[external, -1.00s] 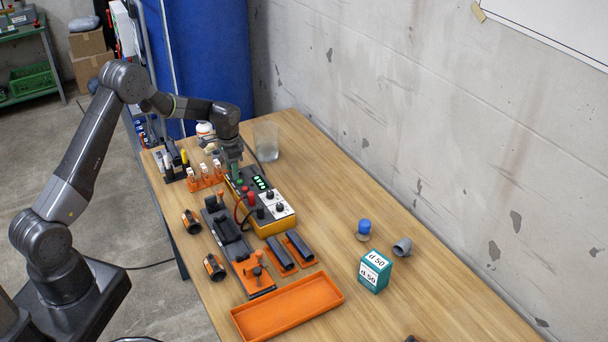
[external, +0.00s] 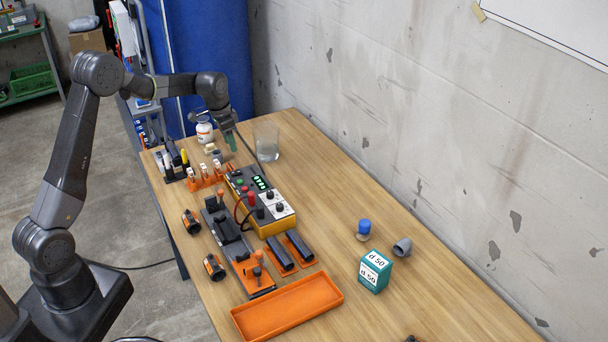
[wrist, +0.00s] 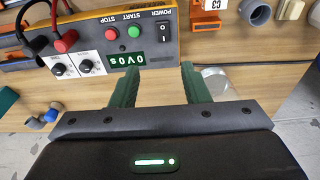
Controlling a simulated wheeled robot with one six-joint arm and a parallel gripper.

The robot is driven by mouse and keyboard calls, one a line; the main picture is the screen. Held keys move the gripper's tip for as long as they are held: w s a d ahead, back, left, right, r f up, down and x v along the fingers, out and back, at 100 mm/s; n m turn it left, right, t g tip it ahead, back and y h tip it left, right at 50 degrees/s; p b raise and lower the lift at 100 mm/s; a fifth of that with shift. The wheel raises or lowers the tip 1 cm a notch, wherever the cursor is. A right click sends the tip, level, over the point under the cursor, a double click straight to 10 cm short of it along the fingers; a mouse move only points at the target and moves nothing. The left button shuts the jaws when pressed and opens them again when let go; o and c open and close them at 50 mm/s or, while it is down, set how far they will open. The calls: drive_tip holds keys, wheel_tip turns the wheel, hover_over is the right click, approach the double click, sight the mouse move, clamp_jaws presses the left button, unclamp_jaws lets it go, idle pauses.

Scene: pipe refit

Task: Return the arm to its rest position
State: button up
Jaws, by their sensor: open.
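My gripper (external: 231,141) is at the far end of the wooden table, raised above the far end of the yellow and grey control box (external: 262,203). In the wrist view its two green fingers (wrist: 160,85) stand apart with nothing between them. The control box (wrist: 105,40) shows beyond the fingers there, with its display, start and stop buttons and a power switch. My arm reaches in from the left, bent at the elbow.
An orange tray (external: 287,306), a teal box (external: 374,272), a grey pipe elbow (external: 402,247) and a blue-capped item (external: 363,229) lie nearer. The table's right side is mostly clear.

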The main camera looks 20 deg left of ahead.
drive_tip(key=shift+t+h, duration=0.7)
drive_tip(key=shift+t, duration=0.2)
drive_tip(key=shift+a+f, duration=0.15)
drive_tip(key=shift+f, duration=0.9)
drive_tip(key=shift+a+f, duration=0.1)
drive_tip(key=shift+f, duration=0.9)
drive_tip(key=o, duration=1.3)
drive_tip(key=s+d+r+m+g+h+p, duration=0.1)
drive_tip(key=s+d+r+m+p, duration=0.15)
drive_tip(key=s+r+m, duration=0.45)
drive_tip(key=s+d+r+m+g+h+p, duration=0.1)
drive_tip(key=s+d+r+m+p, duration=0.2)
drive_tip(key=r+m, duration=0.7)
drive_tip(key=shift+m, duration=0.6)
drive_tip(key=b+x, duration=0.1)
drive_tip(key=x, duration=0.4)
drive_tip(key=b+x, duration=0.1)
drive_tip(key=x, duration=0.5)
drive_tip(key=shift+w+d+f, duration=0.1)
drive_tip(key=shift+w+f, duration=0.15)
drive_tip(key=shift+f, duration=0.05)
